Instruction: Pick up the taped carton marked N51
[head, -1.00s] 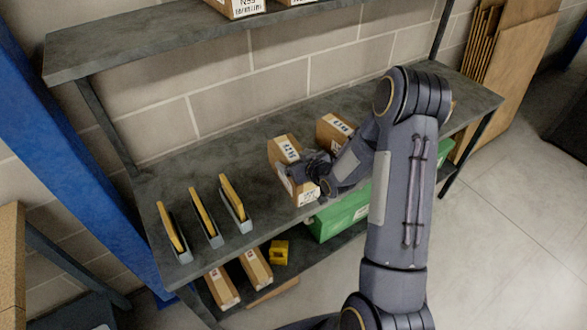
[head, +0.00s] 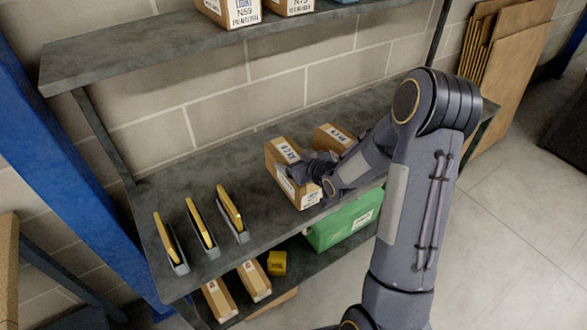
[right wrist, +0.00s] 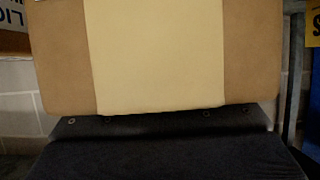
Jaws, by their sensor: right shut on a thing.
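A brown taped carton (head: 284,154) with white labels is at the front of the middle shelf in the head view. Its marking is too small to read for sure as N51. My right gripper (head: 304,171) is shut on this carton from the right and covers part of it. In the right wrist view the carton (right wrist: 255,55) fills the upper part up close, with a wide pale tape strip down its middle. I cannot tell whether its base touches the shelf. My left gripper is not in view.
Another carton (head: 334,136) stands just behind on the grey shelf (head: 215,165). Several yellow items in grey holders (head: 233,212) stand left. A green bin (head: 343,220), yellow object (head: 277,263) and cartons (head: 254,280) are below. Cartons (head: 230,10) sit on the upper shelf (head: 130,40).

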